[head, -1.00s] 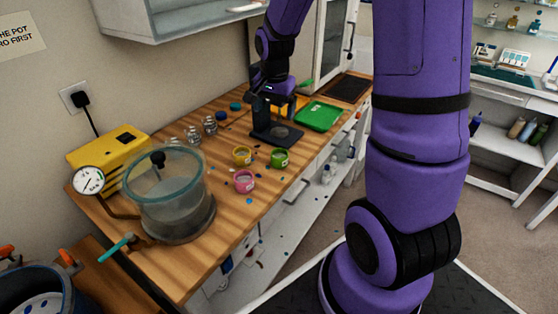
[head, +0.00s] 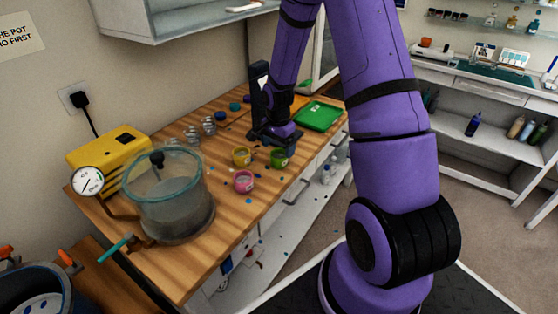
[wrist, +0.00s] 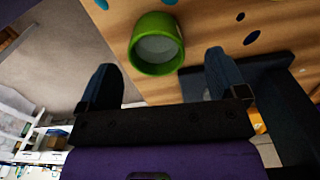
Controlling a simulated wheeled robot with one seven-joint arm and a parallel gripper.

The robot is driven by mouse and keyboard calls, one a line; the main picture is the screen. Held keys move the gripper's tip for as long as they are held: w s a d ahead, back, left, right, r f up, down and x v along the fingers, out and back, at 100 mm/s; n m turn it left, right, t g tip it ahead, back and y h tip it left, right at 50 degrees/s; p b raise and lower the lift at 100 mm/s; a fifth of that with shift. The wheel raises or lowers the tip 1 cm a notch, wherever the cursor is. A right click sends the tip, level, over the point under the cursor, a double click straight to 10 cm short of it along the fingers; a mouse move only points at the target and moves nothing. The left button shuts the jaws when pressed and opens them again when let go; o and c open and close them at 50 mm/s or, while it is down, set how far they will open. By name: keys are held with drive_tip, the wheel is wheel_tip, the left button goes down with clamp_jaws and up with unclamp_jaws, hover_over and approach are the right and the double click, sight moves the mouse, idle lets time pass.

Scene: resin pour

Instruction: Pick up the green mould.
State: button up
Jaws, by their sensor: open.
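The green mould (head: 279,158) is a small round open-topped cup at the front edge of the wooden bench. In the wrist view the green mould (wrist: 155,67) lies just beyond my fingertips, roughly between their lines, with a pale grey inside. My gripper (wrist: 160,66) is open, its two dark fingers apart with nothing between them. In the head view my gripper (head: 273,141) is low over the bench, just behind the green mould and partly overlapping it in the picture. Whether it touches the mould cannot be told.
A yellow mould (head: 241,156) and a pink mould (head: 244,181) stand left of the green one. A green tray (head: 320,116) lies behind to the right. A glass pot (head: 170,200) stands at the near left. Small metal jars (head: 209,126) stand farther back.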

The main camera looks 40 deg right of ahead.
drive_tip(key=shift+s+f, duration=0.2)
drive_tip(key=shift+f, duration=2.4)
drive_tip(key=c, duration=1)
